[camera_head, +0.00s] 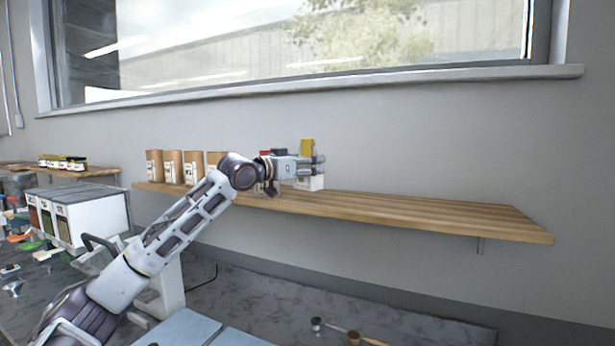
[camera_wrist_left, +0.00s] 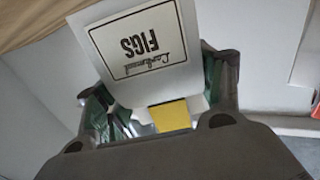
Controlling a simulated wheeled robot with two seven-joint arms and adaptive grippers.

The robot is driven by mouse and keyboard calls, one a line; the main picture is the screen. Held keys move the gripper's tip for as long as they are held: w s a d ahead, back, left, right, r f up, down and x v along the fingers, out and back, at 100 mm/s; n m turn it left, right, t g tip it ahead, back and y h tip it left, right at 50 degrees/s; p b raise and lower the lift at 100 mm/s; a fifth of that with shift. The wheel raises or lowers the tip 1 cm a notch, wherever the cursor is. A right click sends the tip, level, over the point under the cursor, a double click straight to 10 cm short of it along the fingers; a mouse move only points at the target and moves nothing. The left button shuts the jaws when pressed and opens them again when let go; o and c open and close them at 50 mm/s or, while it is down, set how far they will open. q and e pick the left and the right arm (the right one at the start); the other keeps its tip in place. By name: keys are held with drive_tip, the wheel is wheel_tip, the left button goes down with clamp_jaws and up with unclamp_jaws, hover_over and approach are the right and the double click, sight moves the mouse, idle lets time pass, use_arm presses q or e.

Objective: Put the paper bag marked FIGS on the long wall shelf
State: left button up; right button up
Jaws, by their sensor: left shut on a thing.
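The paper bag marked FIGS (camera_head: 310,183) has a white label face and a yellow upper part. In the left wrist view its FIGS label (camera_wrist_left: 140,45) shows upside down, with a yellow patch below it between the fingers. My left gripper (camera_head: 318,161) is shut on the bag's upper part and holds it upright over the long wall shelf (camera_head: 420,210). The bag's base is at about the height of the shelf top; I cannot tell whether it touches. My right gripper is not in view.
Brown paper bags (camera_head: 172,167) with labels stand on the shelf's left part. Red and dark items show partly behind my left wrist. The shelf's right part is bare. A white bin unit (camera_head: 95,217) stands at lower left, with a smaller jar shelf (camera_head: 95,172) behind it.

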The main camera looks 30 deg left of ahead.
sight(302, 177)
use_arm(q)
drive_tip(key=shift+f, duration=1.65)
drive_tip(key=shift+f, duration=0.15)
drive_tip(key=o, duration=1.2)
drive_tip(key=shift+o, duration=0.2)
drive_tip(key=shift+s+a, duration=0.1)
drive_tip(key=b+v, duration=0.4)
drive_tip(key=v, duration=0.7)
drive_tip(key=shift+s+b, duration=0.35)
drive_tip(key=shift+s, duration=0.05)
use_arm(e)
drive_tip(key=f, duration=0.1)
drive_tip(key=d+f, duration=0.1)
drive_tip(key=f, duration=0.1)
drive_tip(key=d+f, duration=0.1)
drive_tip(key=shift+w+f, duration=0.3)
